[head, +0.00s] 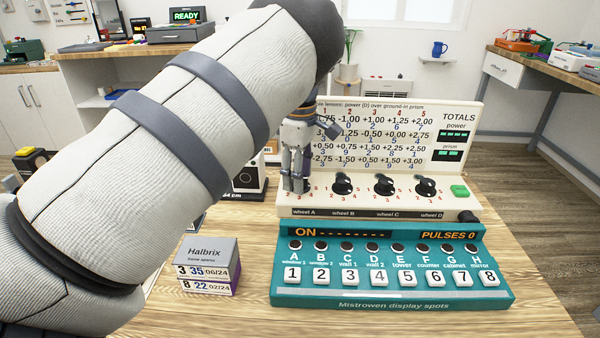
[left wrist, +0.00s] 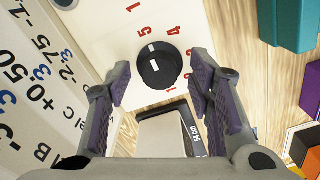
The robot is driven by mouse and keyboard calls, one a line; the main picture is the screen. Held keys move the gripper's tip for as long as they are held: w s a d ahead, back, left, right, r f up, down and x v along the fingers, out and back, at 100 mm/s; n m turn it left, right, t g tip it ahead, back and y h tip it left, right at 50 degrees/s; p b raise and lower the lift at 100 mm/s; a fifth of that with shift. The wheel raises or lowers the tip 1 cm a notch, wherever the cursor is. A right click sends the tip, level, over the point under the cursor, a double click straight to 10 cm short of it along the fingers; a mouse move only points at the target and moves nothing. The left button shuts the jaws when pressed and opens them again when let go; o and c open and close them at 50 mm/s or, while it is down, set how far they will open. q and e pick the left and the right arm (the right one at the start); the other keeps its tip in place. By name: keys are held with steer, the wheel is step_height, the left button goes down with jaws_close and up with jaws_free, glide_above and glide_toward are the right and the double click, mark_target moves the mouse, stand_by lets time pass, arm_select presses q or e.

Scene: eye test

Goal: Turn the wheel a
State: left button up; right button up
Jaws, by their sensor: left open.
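Wheel A is a black round knob (left wrist: 160,65) in the left wrist view, with red numbers around it. Its white mark points roughly toward the 5. In the head view my gripper covers this knob; the label "wheel A" (head: 304,212) shows just below. My left gripper (head: 296,188) points down at the left end of the cream panel. In the left wrist view its open fingers (left wrist: 160,82) are on either side of the knob, with gaps; I cannot tell their height over it. My right gripper is in neither view.
Wheel B (head: 342,184), wheel C (head: 384,184) and wheel D (head: 425,187) stand to the right, then a green button (head: 460,191). A teal button console (head: 390,299) is in front. A Halbrix box (head: 207,258) stands at left. Bare wood lies in front.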

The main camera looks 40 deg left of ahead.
arm_select(q)
jaws_close()
steer(key=shift+r, duration=0.1)
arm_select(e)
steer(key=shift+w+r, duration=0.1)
arm_select(q)
steer(key=m+p, duration=0.1)
steer(key=m, duration=0.6)
steer(key=shift+m, duration=0.4)
steer(key=m, duration=0.5)
steer(key=shift+p, duration=0.4)
steer(key=shift+m, duration=2.7)
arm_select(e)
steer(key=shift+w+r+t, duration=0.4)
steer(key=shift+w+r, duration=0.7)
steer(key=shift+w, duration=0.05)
